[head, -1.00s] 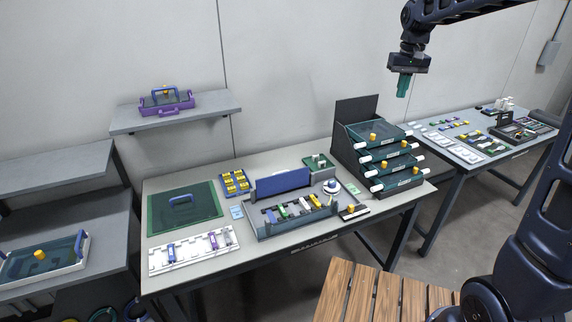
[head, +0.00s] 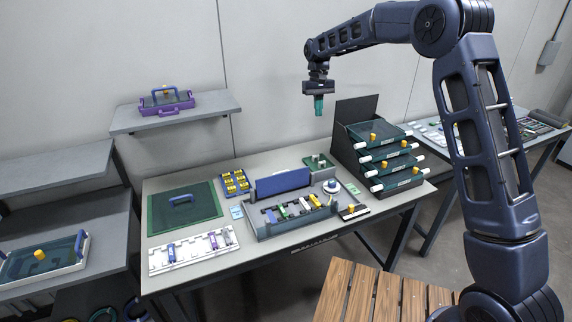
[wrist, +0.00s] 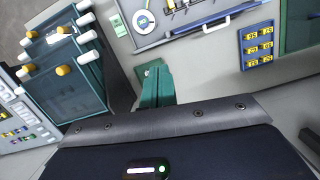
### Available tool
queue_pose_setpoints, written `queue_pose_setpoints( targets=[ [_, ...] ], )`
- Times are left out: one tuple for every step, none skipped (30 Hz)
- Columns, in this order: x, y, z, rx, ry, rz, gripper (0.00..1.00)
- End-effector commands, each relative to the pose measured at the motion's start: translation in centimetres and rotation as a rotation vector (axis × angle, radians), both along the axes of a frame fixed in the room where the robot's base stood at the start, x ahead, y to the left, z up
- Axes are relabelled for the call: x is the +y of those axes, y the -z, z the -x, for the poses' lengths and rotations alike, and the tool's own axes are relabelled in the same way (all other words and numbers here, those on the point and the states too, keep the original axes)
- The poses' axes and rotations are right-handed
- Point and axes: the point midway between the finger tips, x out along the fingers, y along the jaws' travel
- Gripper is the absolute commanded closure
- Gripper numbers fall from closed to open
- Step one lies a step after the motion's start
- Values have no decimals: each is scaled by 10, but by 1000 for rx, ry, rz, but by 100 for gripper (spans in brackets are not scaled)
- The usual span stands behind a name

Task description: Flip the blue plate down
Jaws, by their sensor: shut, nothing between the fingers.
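The blue plate (head: 283,182) stands upright along the back edge of the grey splicing unit (head: 262,231) on the middle table. In the wrist view the plate's edge (wrist: 205,24) shows as a thin blue strip on the unit's near side. My gripper (head: 318,105) is high above the back right of the table, apart from the plate and pointing down. Its green fingers (wrist: 157,84) are together and hold nothing. The plate's face is seen only in the head view.
A dark rack with stacked green trays (head: 384,157) stands right of the unit. A small green block with pegs (head: 318,161) lies behind the plate's right end. A yellow-slotted holder (head: 234,183) and a green mat (head: 184,208) lie left. Space above the plate is clear.

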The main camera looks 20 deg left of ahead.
Motion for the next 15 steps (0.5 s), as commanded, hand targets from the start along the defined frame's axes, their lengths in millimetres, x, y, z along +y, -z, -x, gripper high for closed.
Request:
queue_pose_setpoints(
  targets=[
    [16, 12, 3, 10, -15, 8, 100],
    [24, 18, 4, 16, -22, 13, 100],
    [35, 26, 6, 23, -32, 19, 100],
    [43, 32, 8, 29, -39, 25, 100],
    [51, 38, 10, 34, -46, 29, 100],
    [62, 46, 13, 41, -56, 35, 100],
    [69, 52, 15, 46, -64, 40, 100],
    [77, 58, 17, 51, -71, 45, 100],
    [86, 66, 21, 57, -79, 51, 100],
    [94, 72, 23, 61, -87, 55, 100],
    [100, 78, 26, 66, -93, 60, 100],
    [108, 85, 29, 71, -100, 64, 100],
    [113, 90, 31, 74, -106, 68, 100],
    [118, 95, 33, 78, -110, 73, 100],
    [124, 99, 36, 81, -116, 76, 100]
  ],
)
